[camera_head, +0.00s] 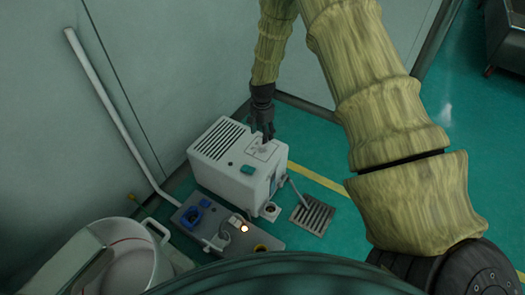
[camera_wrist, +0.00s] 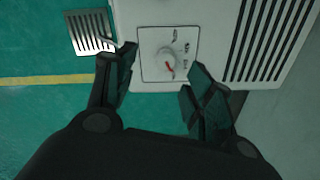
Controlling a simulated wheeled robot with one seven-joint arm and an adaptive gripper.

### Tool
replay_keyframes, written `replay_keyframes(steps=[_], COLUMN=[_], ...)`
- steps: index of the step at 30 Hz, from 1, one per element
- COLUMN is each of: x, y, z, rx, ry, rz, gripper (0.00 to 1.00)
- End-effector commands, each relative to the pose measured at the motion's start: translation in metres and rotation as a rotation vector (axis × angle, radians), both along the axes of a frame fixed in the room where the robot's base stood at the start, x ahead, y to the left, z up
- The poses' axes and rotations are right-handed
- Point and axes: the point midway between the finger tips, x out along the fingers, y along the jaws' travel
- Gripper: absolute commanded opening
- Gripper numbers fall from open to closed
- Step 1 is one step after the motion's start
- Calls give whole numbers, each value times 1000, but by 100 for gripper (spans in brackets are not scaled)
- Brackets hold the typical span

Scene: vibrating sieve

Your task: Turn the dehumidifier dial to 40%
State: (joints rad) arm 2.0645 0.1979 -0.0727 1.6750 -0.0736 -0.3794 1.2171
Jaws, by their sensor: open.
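The dehumidifier (camera_head: 225,165) is a white box with a slatted vent on top, standing on the green floor near the wall. It also shows in the wrist view (camera_wrist: 213,60). Its dial (camera_wrist: 166,67) is a pale round knob with a red pointer on a square plate with small marks around it. The pointer is turned toward the lower part of the plate, but the marks are too small to read. My gripper (camera_head: 263,133) is above the dehumidifier's top. In the wrist view, my gripper (camera_wrist: 158,80) is open, with one finger on each side of the dial and clear of it.
A white bucket (camera_head: 120,255) stands lower left. A white pipe (camera_head: 110,105) leans along the wall.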

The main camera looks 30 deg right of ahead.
Motion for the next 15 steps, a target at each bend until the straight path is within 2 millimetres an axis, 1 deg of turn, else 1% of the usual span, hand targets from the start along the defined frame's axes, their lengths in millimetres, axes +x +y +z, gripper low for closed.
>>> replay_keyframes(steps=[1,3,6,8,11,15], x=[8,15,19,20,20,19], y=[-4,-8,-11,-11,-11,-11], z=[-1,3,6,4,-5,-26], rx=[0,-1,-2,-1,-2,-1], ry=[-3,-1,0,2,3,3], rz=[-25,-51,-71,-76,-77,-76], gripper=[53,53,53,53,53,53])
